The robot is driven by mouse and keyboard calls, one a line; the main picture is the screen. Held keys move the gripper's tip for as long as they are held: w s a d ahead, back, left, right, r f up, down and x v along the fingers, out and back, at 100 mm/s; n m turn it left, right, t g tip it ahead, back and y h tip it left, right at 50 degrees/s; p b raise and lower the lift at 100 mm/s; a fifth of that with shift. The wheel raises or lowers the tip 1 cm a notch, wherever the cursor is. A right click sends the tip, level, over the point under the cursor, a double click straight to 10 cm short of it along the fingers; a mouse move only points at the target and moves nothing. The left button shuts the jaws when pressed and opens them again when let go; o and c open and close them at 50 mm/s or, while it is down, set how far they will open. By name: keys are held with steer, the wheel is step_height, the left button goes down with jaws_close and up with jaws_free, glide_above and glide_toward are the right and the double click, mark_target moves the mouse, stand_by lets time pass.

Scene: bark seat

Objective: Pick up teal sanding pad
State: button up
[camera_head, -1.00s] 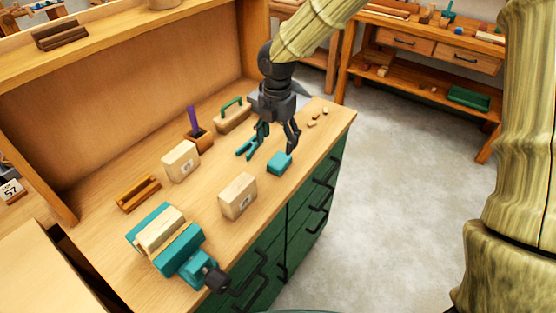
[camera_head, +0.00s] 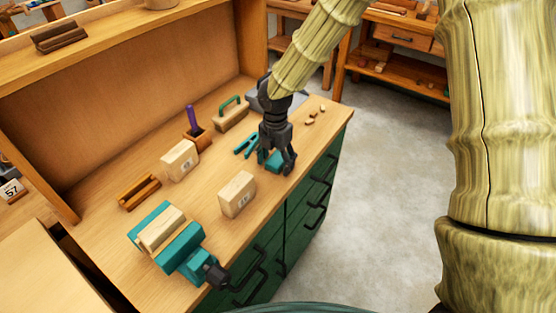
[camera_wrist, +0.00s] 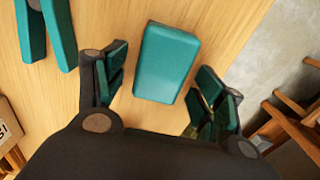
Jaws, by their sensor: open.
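The teal sanding pad (camera_wrist: 167,62) lies on the wooden bench top. In the wrist view it sits beyond and between the two spread fingers, with bare wood showing on both sides. In the head view the pad (camera_head: 274,161) is partly hidden by my gripper (camera_head: 277,168). My gripper is open, pointing down over the pad. In the wrist view its teal-padded fingertips (camera_wrist: 160,85) stand left and right of the pad's near part, with nothing held.
Teal pliers (camera_head: 246,145) lie just left of the pad. A pale wooden block (camera_head: 237,195) stands nearer the front edge, and a teal vise (camera_head: 180,250) is further forward. Small wooden bits (camera_head: 314,116) lie behind, to the right. The bench's right edge is close by.

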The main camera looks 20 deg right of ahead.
mark_target(276, 162)
steer(key=c, duration=1.1)
steer(key=shift+c, duration=0.2)
steer(key=shift+r, duration=0.6)
steer(key=shift+s+a+r+b, duration=0.1)
steer(key=shift+s+r+b, duration=0.15)
steer(key=shift+r, duration=0.3)
steer(key=shift+s+r+b, duration=0.1)
steer(key=shift+r+b, duration=0.25)
steer(key=shift+r, duration=0.2)
steer(key=s+a+r+b, duration=0.1)
steer(key=s+a+b, duration=0.1)
steer(key=s, duration=1.3)
steer(key=shift+a+r+b, duration=0.25)
steer(key=shift+r+b, duration=0.05)
